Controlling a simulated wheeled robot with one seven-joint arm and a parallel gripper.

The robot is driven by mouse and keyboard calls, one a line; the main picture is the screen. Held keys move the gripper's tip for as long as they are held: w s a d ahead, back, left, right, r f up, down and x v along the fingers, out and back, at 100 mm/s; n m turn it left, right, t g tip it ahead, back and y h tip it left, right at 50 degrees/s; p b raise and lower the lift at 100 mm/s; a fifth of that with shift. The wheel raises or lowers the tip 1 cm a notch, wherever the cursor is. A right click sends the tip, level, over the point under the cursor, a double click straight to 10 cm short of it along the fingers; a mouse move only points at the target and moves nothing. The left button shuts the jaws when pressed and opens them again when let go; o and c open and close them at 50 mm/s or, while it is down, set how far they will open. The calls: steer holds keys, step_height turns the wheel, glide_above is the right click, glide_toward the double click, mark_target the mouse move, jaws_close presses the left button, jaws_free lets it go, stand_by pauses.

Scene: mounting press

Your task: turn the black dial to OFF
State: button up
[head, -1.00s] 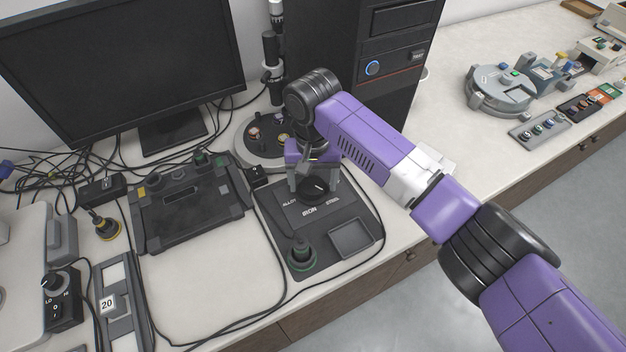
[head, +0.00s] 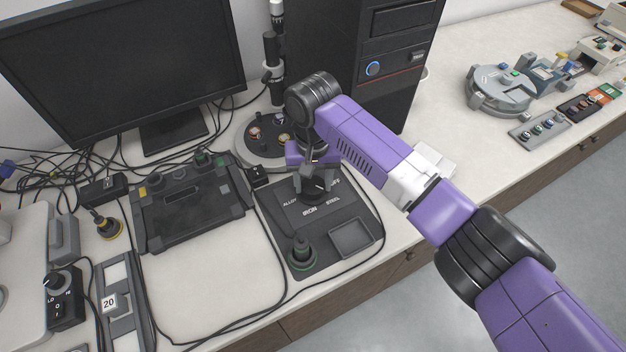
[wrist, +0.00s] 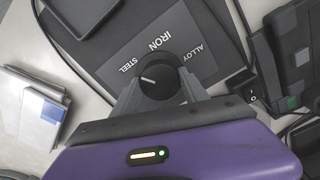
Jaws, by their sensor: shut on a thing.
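The black dial (wrist: 160,88) sits on a dark panel (wrist: 110,40) printed STEEL, IRON and ALLOY. My gripper (wrist: 160,92) has one finger on each side of the dial and is shut on it. In the wrist view the dial's white mark points left and slightly up, close to the STEEL side. In the head view, my gripper (head: 315,182) comes down over the dial (head: 314,195) and partly hides it. A label right of the dial there is partly covered; its visible letters look like the end of OFF.
A green-ringed black knob (head: 302,254) and a square recess (head: 351,237) are on the panel's near part. A round turret base (head: 248,146) and a computer tower (head: 400,60) stand behind. A black cable runs along the panel's right side.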

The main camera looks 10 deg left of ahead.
mark_target(313, 184)
steer(key=n+p, duration=0.2)
steer(key=n, duration=0.3)
steer(key=shift+r+n, duration=0.1)
steer(key=shift+n, duration=0.2)
steer(key=n+p, duration=0.1)
steer(key=n, duration=0.4)
steer(key=shift+w+n, duration=0.1)
steer(key=shift+n, duration=0.2)
stand_by(0.3)
steer(key=o, duration=1.4)
steer(key=shift+c, duration=0.2)
steer(key=shift+r+b, duration=0.55)
steer(key=shift+r, duration=3.3)
